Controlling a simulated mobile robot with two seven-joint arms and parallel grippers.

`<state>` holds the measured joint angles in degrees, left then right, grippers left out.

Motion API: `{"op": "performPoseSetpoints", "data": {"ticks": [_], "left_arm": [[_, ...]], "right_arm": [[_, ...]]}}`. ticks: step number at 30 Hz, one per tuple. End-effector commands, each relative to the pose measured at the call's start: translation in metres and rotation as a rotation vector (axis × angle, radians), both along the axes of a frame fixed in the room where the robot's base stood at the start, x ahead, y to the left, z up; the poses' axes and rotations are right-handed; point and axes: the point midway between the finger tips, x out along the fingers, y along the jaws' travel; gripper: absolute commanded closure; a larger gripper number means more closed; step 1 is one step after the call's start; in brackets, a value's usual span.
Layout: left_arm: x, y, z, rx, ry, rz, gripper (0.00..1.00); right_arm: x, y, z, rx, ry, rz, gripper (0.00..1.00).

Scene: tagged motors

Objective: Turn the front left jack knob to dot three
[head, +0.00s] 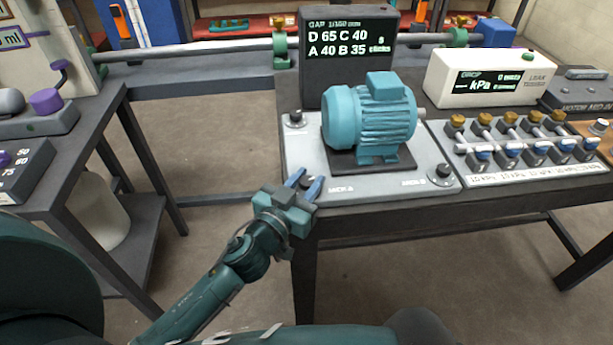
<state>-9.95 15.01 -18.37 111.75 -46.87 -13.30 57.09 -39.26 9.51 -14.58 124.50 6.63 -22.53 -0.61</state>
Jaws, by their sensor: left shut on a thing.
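The teal motor (370,115) sits on a dark block on the light grey jack plate (310,158). My left gripper (307,183) reaches over the plate's front left corner, its blue fingers shut on the front left jack knob, a small dark knob. The fingers mostly hide the knob, and its pointer and dots are too small to read. Another dark jack knob (297,118) is at the plate's back left and one (440,173) at its front right. My right gripper is out of view.
A black display (345,55) behind the motor reads D 65, C 40, A 40, B 35. A white leak tester (485,78) and a valve manifold (525,140) stand to the right. A side bench (85,130) is at left, with open floor between.

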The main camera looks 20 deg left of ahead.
Motion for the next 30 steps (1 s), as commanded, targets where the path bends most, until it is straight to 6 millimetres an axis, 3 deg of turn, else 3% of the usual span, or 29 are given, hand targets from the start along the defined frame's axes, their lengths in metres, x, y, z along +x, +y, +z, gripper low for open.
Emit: {"op": "performPoseSetpoints", "data": {"ticks": [9,21,30], "left_arm": [[0.002,0.003,0.006,0.009,-0.002,-0.292,0.94],[0.004,0.004,0.003,0.009,-0.004,-0.636,0.94],[0.004,0.002,0.002,0.004,-0.005,-0.797,0.94]], "right_arm": [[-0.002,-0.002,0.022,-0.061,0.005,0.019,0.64],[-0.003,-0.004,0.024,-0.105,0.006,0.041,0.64],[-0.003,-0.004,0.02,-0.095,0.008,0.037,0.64]]}}
